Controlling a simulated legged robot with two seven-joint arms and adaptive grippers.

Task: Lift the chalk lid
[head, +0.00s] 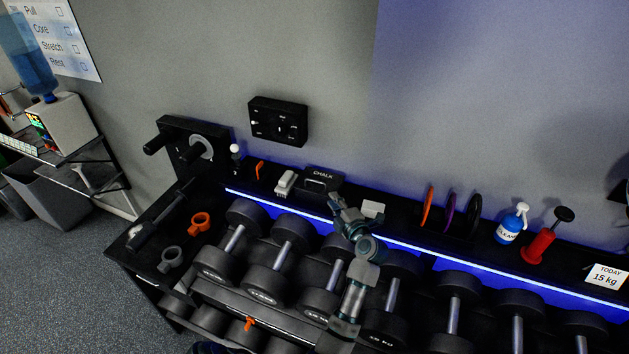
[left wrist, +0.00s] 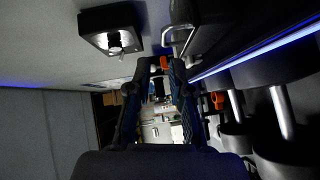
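The black chalk box (head: 323,177), lettered CHALK, stands on the narrow shelf against the wall in the head view, with a pale handle on its near side. In the left wrist view a metal loop handle (left wrist: 178,42) stands out from a dark body just beyond my fingertips; it looks like the chalk box's handle. My left gripper (head: 345,205) is just right of and nearer than the box. In the left wrist view its two fingers are apart, with nothing between them (left wrist: 160,68). Contact with the handle does not show. My right gripper is not in view.
A white-topped brush (head: 286,182) stands left of the box, and a small white card (head: 373,209) right of it. A black switch box (head: 278,120) hangs on the wall above. Dumbbells (head: 455,300) fill the rack below the blue light strip.

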